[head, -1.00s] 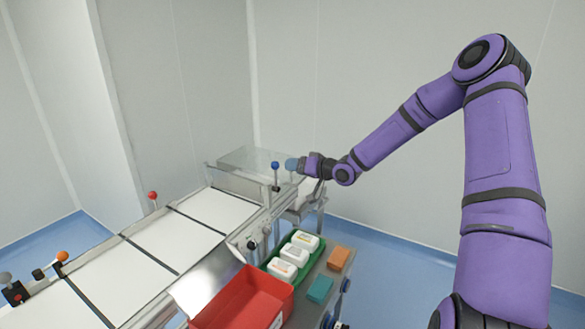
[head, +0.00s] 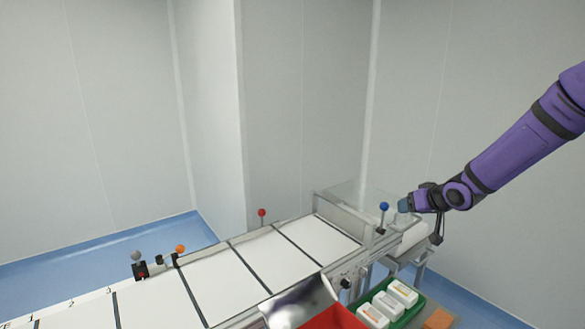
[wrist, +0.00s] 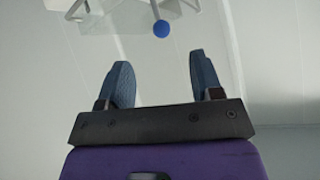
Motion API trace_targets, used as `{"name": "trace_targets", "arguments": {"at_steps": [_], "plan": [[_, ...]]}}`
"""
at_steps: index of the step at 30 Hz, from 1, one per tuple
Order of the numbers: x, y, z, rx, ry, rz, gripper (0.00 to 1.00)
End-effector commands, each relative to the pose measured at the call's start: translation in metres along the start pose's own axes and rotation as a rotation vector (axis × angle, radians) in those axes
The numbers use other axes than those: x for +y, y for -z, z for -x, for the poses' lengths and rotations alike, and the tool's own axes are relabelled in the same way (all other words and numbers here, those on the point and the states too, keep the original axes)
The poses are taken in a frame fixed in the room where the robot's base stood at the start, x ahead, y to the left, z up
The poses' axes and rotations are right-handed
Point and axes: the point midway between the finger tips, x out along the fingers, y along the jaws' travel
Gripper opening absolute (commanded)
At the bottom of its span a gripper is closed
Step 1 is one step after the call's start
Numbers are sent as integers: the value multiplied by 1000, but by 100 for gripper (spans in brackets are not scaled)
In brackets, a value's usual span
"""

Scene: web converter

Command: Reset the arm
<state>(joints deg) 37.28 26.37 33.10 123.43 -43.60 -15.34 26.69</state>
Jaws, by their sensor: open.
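My purple arm reaches in from the right in the head view. My gripper (head: 404,206) hangs at the far right end of the converter, just right of the blue-knobbed lever (head: 384,208). In the wrist view my gripper (wrist: 160,85) has its two blue-grey fingers spread wide with nothing between them. The blue knob (wrist: 162,29) shows beyond the fingertips, apart from them.
The converter (head: 270,258) carries white sheets with dark bars. A red knob (head: 262,212), an orange knob (head: 180,249) and a grey knob (head: 136,255) stand along its far side. A red bin (head: 335,318) and a green tray (head: 408,316) with white packs stand in front.

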Motion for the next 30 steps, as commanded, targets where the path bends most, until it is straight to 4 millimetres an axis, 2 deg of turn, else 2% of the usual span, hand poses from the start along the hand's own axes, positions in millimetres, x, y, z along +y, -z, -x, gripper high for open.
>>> {"name": "trace_targets", "arguments": {"at_steps": [9, 16, 23, 30], "plan": [[-24, 9, 88, -134, -236, 109, 60], [-46, 5, 162, -206, -364, 122, 60], [-72, -11, 238, -262, -435, 93, 60], [-102, -44, 312, -314, -433, 32, 60]]}}
